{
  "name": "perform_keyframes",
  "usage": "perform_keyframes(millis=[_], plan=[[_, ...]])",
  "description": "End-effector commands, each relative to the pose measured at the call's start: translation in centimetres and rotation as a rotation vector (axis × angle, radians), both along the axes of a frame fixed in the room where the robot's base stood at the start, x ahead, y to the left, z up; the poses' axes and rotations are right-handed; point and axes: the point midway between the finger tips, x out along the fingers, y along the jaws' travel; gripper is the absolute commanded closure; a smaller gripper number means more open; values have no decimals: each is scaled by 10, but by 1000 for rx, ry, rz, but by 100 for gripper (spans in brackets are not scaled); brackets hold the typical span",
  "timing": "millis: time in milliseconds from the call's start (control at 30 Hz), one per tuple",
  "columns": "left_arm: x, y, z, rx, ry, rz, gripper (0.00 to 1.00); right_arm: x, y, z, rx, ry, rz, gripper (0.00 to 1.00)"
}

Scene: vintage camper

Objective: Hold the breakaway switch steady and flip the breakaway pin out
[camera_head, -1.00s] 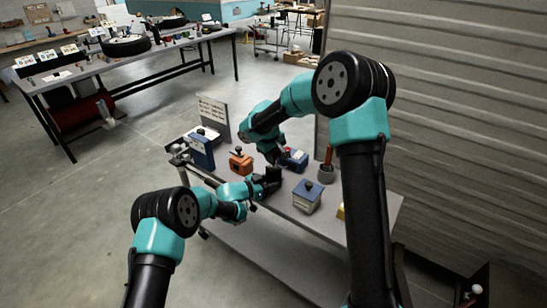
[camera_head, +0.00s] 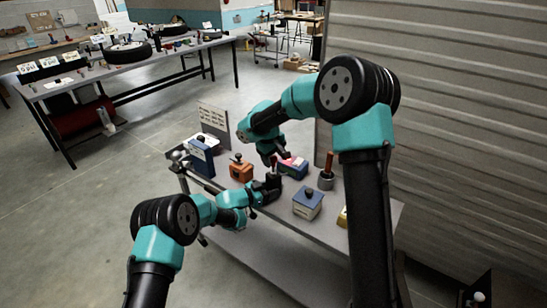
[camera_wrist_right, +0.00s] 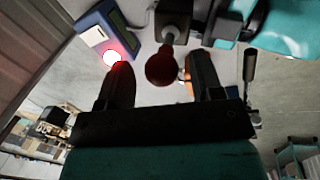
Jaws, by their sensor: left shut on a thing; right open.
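The breakaway switch, a dark block (camera_wrist_right: 173,18), shows at the top of the right wrist view. The pin's dark red ball knob (camera_wrist_right: 162,68) is below it, with a short stem running towards the block. I cannot tell how deep the stem sits. My left gripper (camera_head: 270,187) is shut on the switch at the cart's middle; its dark jaw and teal arm show at the wrist view's upper right. My right gripper (camera_wrist_right: 160,78) is open, its fingers on either side of the knob, with gaps visible. In the head view my right gripper (camera_head: 273,158) is above the switch.
A blue device (camera_wrist_right: 103,35) with a glowing red lamp (camera_wrist_right: 112,57) stands beside the switch. An orange box (camera_head: 241,170), a blue-topped box (camera_head: 307,204), a red-handled tool in a grey cup (camera_head: 326,178) and a tall blue box (camera_head: 201,158) crowd the cart.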

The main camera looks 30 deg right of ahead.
Motion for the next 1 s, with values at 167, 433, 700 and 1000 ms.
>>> perform_keyframes(millis=[167, 433, 700, 1000], plan=[[0, 0, 1, -1, -1, 0, 62, 0, 2, 12, -1, -2, 0, 40], [0, 0, 1, -2, -1, 0, 62, -1, 11, 56, 0, -5, 1, 40], [0, 0, 1, -2, -1, 0, 62, -3, 20, 102, 1, -4, 1, 40], [0, 0, 1, -2, -1, 0, 62, -4, 22, 118, 0, 0, 0, 40]])
